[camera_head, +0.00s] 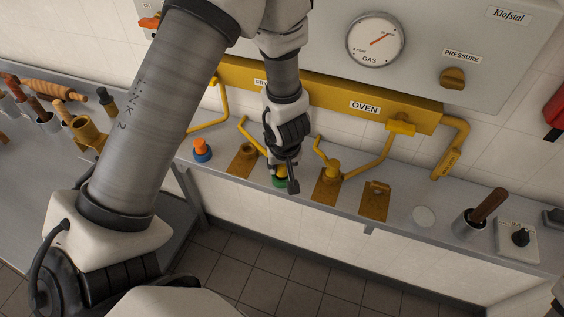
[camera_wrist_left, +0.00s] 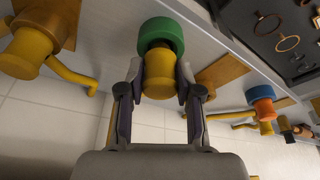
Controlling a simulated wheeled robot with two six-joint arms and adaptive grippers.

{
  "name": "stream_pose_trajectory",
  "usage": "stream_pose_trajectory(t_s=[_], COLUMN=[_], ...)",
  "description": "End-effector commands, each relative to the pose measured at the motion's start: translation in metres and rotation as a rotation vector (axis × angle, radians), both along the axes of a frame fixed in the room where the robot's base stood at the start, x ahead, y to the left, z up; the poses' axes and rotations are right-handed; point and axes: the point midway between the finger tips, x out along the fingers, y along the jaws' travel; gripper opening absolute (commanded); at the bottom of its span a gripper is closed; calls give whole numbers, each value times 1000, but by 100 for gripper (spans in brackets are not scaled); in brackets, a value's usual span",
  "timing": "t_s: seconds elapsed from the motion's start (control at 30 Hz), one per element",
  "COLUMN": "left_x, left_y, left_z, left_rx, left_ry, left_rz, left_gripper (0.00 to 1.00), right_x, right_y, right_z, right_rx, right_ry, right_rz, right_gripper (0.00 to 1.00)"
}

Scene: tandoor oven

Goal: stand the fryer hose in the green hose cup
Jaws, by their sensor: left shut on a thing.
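My left gripper (camera_head: 283,172) is shut on the yellow fryer hose end, low over the steel shelf. In the left wrist view its two fingers (camera_wrist_left: 160,85) stand on either side of the thick yellow hose end (camera_wrist_left: 158,75). The green hose cup (camera_wrist_left: 162,33) is a round green ring at the far end of that yellow piece, lined up with it and touching or overlapping it in this view. I cannot tell how deep the hose sits. In the head view the green cup (camera_head: 278,182) is mostly hidden under the gripper. My right gripper is out of view.
An orange-and-blue piece (camera_head: 202,150) stands left on the shelf. Further right are a cup with a wooden handle (camera_head: 485,207) and a switch box (camera_head: 517,240).

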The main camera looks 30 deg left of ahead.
Motion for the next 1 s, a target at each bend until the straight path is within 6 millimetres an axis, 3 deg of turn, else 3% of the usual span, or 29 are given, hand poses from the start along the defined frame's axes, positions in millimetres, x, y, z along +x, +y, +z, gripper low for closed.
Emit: stream_pose_trajectory(t_s=[0.43, 0.47, 0.5, 0.53, 0.73, 0.77, 0.8, 0.87, 1.0], left_x=[0, 0, 0, 0, 0, 0, 0, 0, 0], left_y=[0, 0, 0, 0, 0, 0, 0, 0, 0], left_z=[-12, -11, -10, -10, -10, -10, -10, -10, -10], left_rx=[0, 0, 0, 0, 0, 0, 0, 0, 0], left_ry=[0, 0, 0, 0, 0, 0, 0, 0, 0], left_rz=[-1, 0, 0, 0, 0, 0, 0, 0, 0], left_gripper=[0, 45, 59, 63, 63, 67, 81, 100, 100], right_x=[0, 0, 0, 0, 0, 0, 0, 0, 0], right_y=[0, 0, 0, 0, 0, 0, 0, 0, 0], right_z=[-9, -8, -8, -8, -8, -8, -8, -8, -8], right_rx=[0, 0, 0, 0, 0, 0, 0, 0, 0], right_ry=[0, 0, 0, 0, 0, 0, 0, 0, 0], right_rz=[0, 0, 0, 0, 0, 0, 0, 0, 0], right_gripper=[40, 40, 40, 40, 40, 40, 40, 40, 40])
